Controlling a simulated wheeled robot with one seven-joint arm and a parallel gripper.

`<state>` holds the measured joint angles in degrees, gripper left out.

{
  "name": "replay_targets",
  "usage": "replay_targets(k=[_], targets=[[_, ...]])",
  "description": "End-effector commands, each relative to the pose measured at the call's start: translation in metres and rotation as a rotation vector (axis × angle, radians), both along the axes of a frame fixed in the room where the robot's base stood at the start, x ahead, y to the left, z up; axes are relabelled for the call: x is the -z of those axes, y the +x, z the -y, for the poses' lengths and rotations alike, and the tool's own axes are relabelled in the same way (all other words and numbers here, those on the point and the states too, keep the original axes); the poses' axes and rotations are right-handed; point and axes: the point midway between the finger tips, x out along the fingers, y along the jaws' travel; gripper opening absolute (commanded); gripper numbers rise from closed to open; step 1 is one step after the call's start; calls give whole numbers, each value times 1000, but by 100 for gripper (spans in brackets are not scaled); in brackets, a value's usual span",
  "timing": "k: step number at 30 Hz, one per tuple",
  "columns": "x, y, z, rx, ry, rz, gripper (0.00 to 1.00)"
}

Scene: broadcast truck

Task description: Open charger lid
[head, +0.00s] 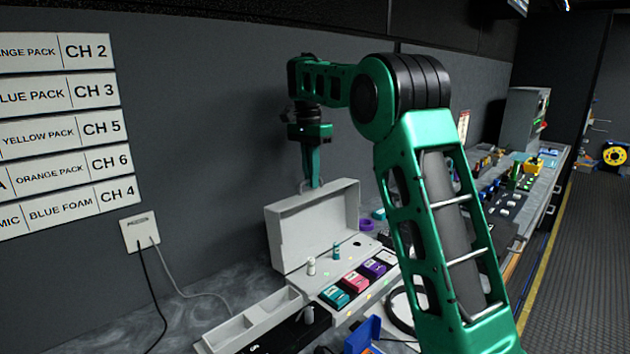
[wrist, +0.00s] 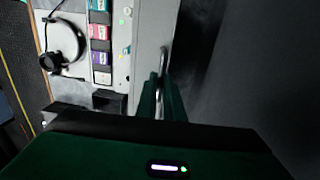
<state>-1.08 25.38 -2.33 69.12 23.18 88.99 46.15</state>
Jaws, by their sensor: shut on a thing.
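The charger (head: 345,300) is a light grey case on the bench by the wall. Its lid (head: 318,226) stands raised, close to upright, at the back of the case. My gripper (head: 313,184) is at the top edge of the lid, shut on the metal lid handle (head: 303,186). In the wrist view the green fingers (wrist: 160,95) close around the handle (wrist: 164,62) on the lid's edge. Teal, pink and purple packs (head: 356,281) sit in a row in the charger, and they also show in the wrist view (wrist: 100,32).
A divided grey tray (head: 258,320) lies at the front left. A wall socket (head: 140,232) with cables is at left. Headphones (wrist: 65,45) lie beside the charger. Equipment crowds the bench at right.

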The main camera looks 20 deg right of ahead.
Motion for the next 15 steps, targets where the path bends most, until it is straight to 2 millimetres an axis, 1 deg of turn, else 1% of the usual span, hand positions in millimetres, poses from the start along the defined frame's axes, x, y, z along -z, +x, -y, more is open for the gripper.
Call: replay_targets(k=[1, 6, 15], targets=[[-5, 6, 3, 7, -5, 20, 0], [-3, 13, -3, 3, -6, 21, 0], [-4, 15, -8, -2, -4, 23, 0]])
